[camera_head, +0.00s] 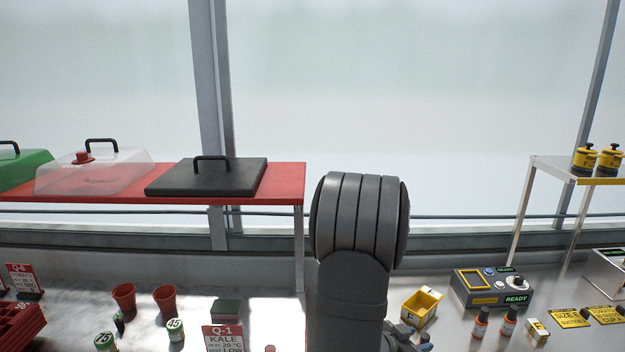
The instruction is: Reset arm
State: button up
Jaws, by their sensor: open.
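My dark grey arm rises from the bottom edge in the middle of the head view, with its rounded, ribbed joint uppermost. Small dark parts show low beside the arm's right side, cut off by the bottom edge. I cannot make out any fingertips there, and nothing held shows. The arm hides part of the bench behind it.
A red shelf (286,180) at left bears a black lid (206,178), a clear cover (110,178) and a green one (25,172). On the bench are terracotta pots (165,301), a KALE sign (223,339), a yellow bin (421,307) and a control box (493,289).

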jog(key=v, duration=0.8)
jog(key=x, duration=1.2)
jog(key=shift+s+f, duration=0.1)
jog(key=shift+s, duration=0.05)
notch_tip(320, 180, up, 4)
jog(key=shift+a+r, duration=0.1)
jog(key=shift+r, duration=0.1)
jog(key=s+d+r, duration=0.6)
jog(key=s+r, duration=0.1)
jog(key=s, duration=0.3)
notch_tip(320, 180, up, 8)
jog(key=n+t+y, duration=0.5)
jog(key=n, duration=0.1)
send_over(422, 339)
jog(key=w+a, duration=0.7)
jog(key=a, duration=0.1)
jog(key=shift+w+a+r+n+y, duration=0.1)
jog(key=shift+w+a+n+y, duration=0.05)
jog(key=shift+a, duration=0.3)
jog(key=shift+w+a+n+y, duration=0.1)
jog(key=shift+a+n+y, duration=0.05)
jog(key=shift+a, duration=0.25)
